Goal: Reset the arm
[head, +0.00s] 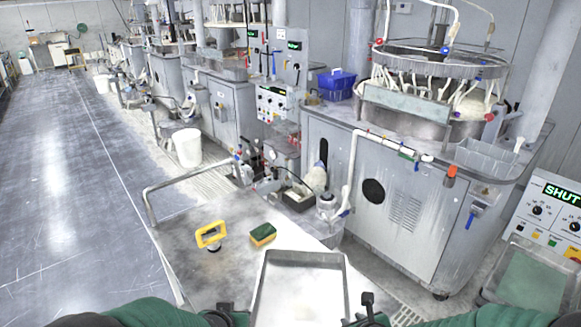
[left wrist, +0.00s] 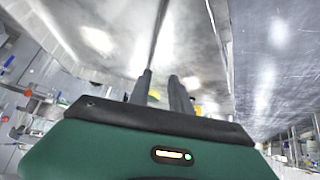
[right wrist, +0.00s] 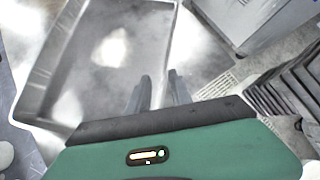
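A grey metal tray (head: 300,258) lies at the near edge of the cart, in the bottom middle of the head view. My right gripper (head: 366,308) is just right of the tray. My left gripper (head: 225,308) is just left of the tray. In the left wrist view its fingers (left wrist: 162,80) also stand apart, near the tray's thin rim line (left wrist: 157,35). Neither appears to hold anything.
The metal cart (head: 190,265) carries a yellow-handled tool (head: 211,235) and a green and yellow sponge (head: 263,234). A polishing machine (head: 400,200) stands to the right. A white bucket (head: 187,147) stands behind the cart. Open floor (head: 60,200) lies to the left.

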